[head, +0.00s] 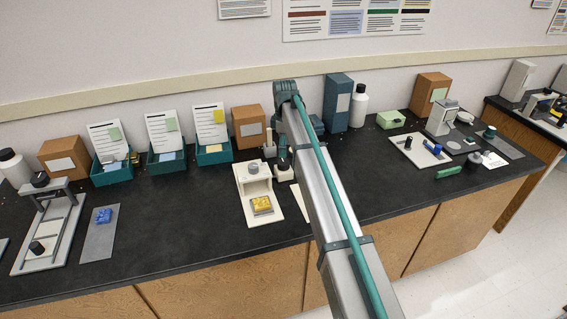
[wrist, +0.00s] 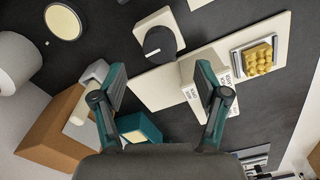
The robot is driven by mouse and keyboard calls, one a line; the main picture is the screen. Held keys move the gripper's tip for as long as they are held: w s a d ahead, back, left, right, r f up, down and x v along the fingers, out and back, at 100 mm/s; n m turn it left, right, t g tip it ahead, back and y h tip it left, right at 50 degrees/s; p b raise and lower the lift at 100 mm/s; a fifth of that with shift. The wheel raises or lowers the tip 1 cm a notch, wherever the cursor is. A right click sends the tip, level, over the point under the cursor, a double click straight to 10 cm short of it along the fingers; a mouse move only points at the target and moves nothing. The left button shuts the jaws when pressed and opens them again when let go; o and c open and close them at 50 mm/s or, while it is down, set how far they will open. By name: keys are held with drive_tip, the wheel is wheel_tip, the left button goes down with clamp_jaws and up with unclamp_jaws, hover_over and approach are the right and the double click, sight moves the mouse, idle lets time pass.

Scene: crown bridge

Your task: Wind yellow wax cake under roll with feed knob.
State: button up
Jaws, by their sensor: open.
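The yellow wax cake (head: 261,204) sits on the front part of a cream base plate (head: 265,219), in front of a cream roll housing (head: 257,172). In the wrist view the knobbly cake (wrist: 258,57) lies on a pale plate at upper right, apart from the housing (wrist: 190,72). The roll itself cannot be made out. The feed knob (wrist: 158,42), black with a white line, is on a cream block beside the base plate. My gripper (wrist: 161,84) is open and empty, its fingers apart, with the knob beyond the fingertips. In the head view my arm hides most of the gripper.
A brown box (head: 249,127) and teal trays (head: 213,154) with cards stand behind and left. A teal box (head: 338,103) and white bottle (head: 359,106) stand at the back right. Bare black counter (head: 185,205) lies left of the base plate.

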sight(284, 162)
wheel_tip(284, 162, down, 8)
drive_tip(key=shift+r+p, duration=0.2)
drive_tip(key=shift+p, duration=0.45)
drive_tip(key=c, duration=1.2)
drive_tip(key=shift+o, duration=0.2)
drive_tip(key=shift+m, duration=0.3)
